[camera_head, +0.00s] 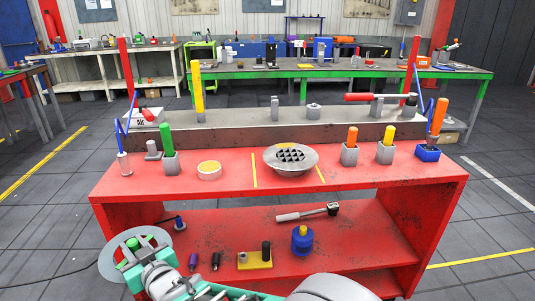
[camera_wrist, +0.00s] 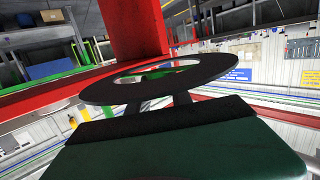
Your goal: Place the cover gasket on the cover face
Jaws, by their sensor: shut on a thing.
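The cover gasket is a thin flat ring (camera_head: 107,257) with a wide hole, low at the left front of the red bench in the head view. In the wrist view it is a dark ring (camera_wrist: 100,92) lying across the picture. My gripper (camera_wrist: 163,101) is shut on the ring's near edge; its fingertips are partly hidden under it. A round grey flanged part (camera_head: 271,160) with a gridded centre, which looks like the cover, sits on the bench top between two yellow strips. The gasket is well apart from it, to its lower left.
Bench top is clear beside the flanged part.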

